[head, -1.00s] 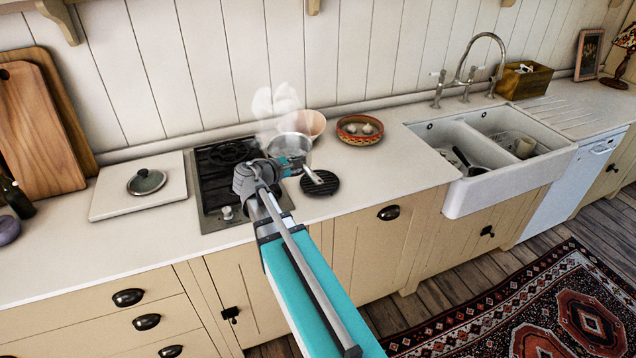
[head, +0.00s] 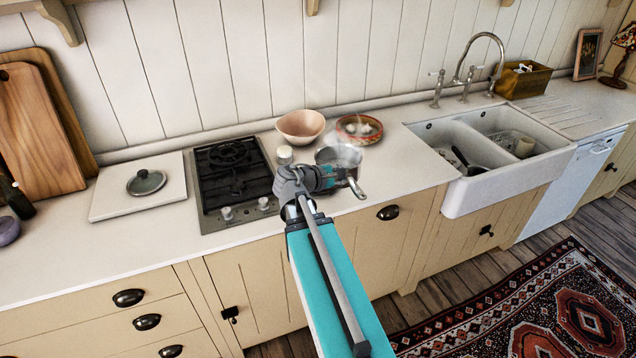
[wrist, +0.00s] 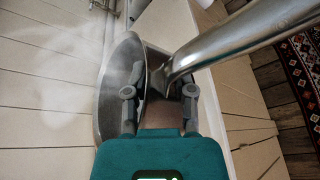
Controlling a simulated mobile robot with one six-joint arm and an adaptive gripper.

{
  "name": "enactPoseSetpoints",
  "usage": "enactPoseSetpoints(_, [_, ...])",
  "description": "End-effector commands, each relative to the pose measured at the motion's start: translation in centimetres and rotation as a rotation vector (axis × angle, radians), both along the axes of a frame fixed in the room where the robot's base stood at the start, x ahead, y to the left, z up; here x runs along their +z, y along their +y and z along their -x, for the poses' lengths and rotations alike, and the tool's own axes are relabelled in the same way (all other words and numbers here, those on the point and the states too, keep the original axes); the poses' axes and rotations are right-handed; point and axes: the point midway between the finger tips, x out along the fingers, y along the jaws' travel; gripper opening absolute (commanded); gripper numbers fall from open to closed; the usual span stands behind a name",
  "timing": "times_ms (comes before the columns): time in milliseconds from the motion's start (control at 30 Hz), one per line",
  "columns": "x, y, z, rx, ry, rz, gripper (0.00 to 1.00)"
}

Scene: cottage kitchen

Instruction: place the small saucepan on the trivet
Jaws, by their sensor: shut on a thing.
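The small saucepan (head: 338,155) is metal, with steam rising from it. It is over the counter to the right of the hob, in front of the patterned bowl. My gripper (head: 341,176) is shut on it near the base of its handle (head: 357,189). In the wrist view the pan's wall (wrist: 108,95) lies at the left, and the metal handle (wrist: 235,42) runs to the upper right past my fingers (wrist: 160,103). The black round trivet is hidden behind the pan and my gripper. I cannot tell whether the pan's base touches anything.
A pink bowl (head: 301,126) and a patterned bowl (head: 359,128) stand close behind the pan. The hob (head: 230,175) is bare.

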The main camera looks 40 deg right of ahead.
Motion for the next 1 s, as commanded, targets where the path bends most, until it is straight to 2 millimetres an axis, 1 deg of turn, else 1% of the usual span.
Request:
enactPoseSetpoints(233, [0.0,0.0,-0.2,0.002,0.0,0.002,0.0])
enactPoseSetpoints(367, [-0.3,-0.1,-0.8,0.002,0.0,0.002,0.0])
enactPoseSetpoints(567, [-1.5,-0.6,-3.2,0.003,-0.001,0.002,0.0])
enactPoseSetpoints(967, [-4.4,-1.9,-9.6,0.004,-0.001,0.003,0.0])
enactPoseSetpoints(1000, [-4.9,-1.9,-9.6,0.003,-0.001,0.002,0.0])
